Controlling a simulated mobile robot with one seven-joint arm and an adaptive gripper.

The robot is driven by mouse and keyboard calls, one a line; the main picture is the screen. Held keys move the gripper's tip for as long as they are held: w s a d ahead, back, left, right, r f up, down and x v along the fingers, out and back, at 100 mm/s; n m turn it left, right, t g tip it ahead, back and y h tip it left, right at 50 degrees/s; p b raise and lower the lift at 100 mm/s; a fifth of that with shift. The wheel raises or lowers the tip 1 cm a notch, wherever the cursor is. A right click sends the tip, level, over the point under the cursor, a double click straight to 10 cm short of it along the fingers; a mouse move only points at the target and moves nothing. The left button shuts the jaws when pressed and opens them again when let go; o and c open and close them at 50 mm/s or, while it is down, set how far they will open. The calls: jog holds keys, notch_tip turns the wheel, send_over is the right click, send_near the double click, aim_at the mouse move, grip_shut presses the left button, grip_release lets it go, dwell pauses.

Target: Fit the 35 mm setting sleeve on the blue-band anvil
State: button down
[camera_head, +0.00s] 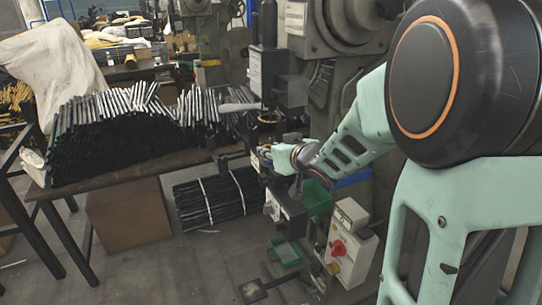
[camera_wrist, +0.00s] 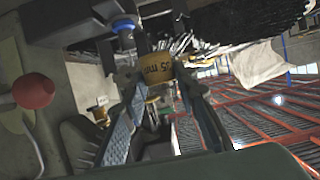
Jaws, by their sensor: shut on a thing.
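My gripper (camera_wrist: 155,78) is shut on a yellow-orange sleeve (camera_wrist: 158,68), whose dark lettering reads "35 mm". The sleeve sits between the fingertips in the wrist view. A grey post with a blue band (camera_wrist: 124,27), which looks like the blue-band anvil, stands up and to the left of the sleeve there, with the sleeve apart from it in the picture. In the head view my gripper (camera_head: 266,157) is at the front of the press, below its dark head. The held sleeve and the blue band are too small or hidden to make out there.
The green press (camera_head: 335,75) stands behind my arm. A table of dark rods (camera_head: 110,135) is at left, with a tied rod bundle (camera_head: 215,198) below. A control box with a red knob (camera_head: 340,248) and green bins (camera_head: 317,197) are close. Another yellow-labelled piece (camera_wrist: 100,110) shows in the wrist view.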

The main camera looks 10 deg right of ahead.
jog(key=shift+r, duration=0.1)
dwell(0.3)
jog(key=shift+w+d+f+p, duration=0.35)
jog(key=shift+w+f+p, duration=0.25)
jog(key=shift+w, duration=1.55)
jog(key=shift+w+d+f+p, duration=0.45)
jog(key=shift+w+p, duration=0.25)
jog(key=shift+w, duration=1.4)
jog(key=shift+w+d+f+p, duration=0.3)
jog(key=shift+w+f+p, duration=0.3)
jog(key=shift+w, duration=1.55)
jog(key=c, duration=1.5)
grip_release()
jog(key=shift+o, duration=0.2)
jog(key=shift+s, duration=0.15)
jog(key=v, duration=1.2)
